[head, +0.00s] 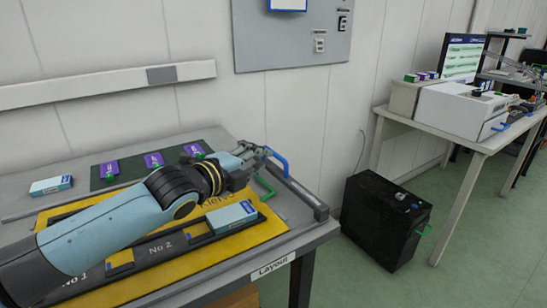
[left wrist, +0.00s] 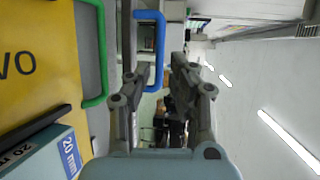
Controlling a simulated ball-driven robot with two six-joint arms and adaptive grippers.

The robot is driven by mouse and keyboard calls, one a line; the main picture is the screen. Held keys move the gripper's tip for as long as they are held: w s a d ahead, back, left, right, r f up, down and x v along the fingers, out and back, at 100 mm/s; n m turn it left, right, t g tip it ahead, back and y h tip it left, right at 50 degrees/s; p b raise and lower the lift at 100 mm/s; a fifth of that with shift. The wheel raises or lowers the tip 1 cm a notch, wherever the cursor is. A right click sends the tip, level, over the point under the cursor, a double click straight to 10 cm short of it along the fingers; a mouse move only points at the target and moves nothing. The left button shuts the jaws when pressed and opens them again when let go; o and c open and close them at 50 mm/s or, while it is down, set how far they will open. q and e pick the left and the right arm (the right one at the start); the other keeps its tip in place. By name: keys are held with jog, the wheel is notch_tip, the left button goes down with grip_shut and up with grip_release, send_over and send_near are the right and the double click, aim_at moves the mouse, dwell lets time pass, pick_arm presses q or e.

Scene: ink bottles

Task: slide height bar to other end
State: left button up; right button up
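A long dark grey bar (head: 298,196) lies along the right end of the table; I take it for the height bar. A blue handle (head: 277,160) stands by its far end, and a green handle (head: 265,189) is on its left side. My left gripper (head: 257,153) is at the blue handle, reaching in from the left. In the left wrist view its fingers (left wrist: 158,70) are apart. The blue handle (left wrist: 151,45) shows between and beyond them, partly covered by the left finger; contact cannot be told. The green handle (left wrist: 97,55) is left of the fingers. My right gripper is not in view.
A yellow board (head: 265,228) with dark numbered strips covers the table. A light blue block (head: 231,216) sits on it, another box (head: 51,185) at the left. Several purple cards lie on a dark mat (head: 128,171). A black case (head: 385,220) stands on the floor beyond.

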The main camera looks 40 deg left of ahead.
aim_at(274, 154)
pick_arm(q)
jog(key=w, duration=0.3)
jog(key=w+f+b, duration=0.1)
jog(key=w, duration=0.2)
jog(key=shift+w+f, duration=0.15)
jog(key=shift+w, duration=0.05)
grip_shut()
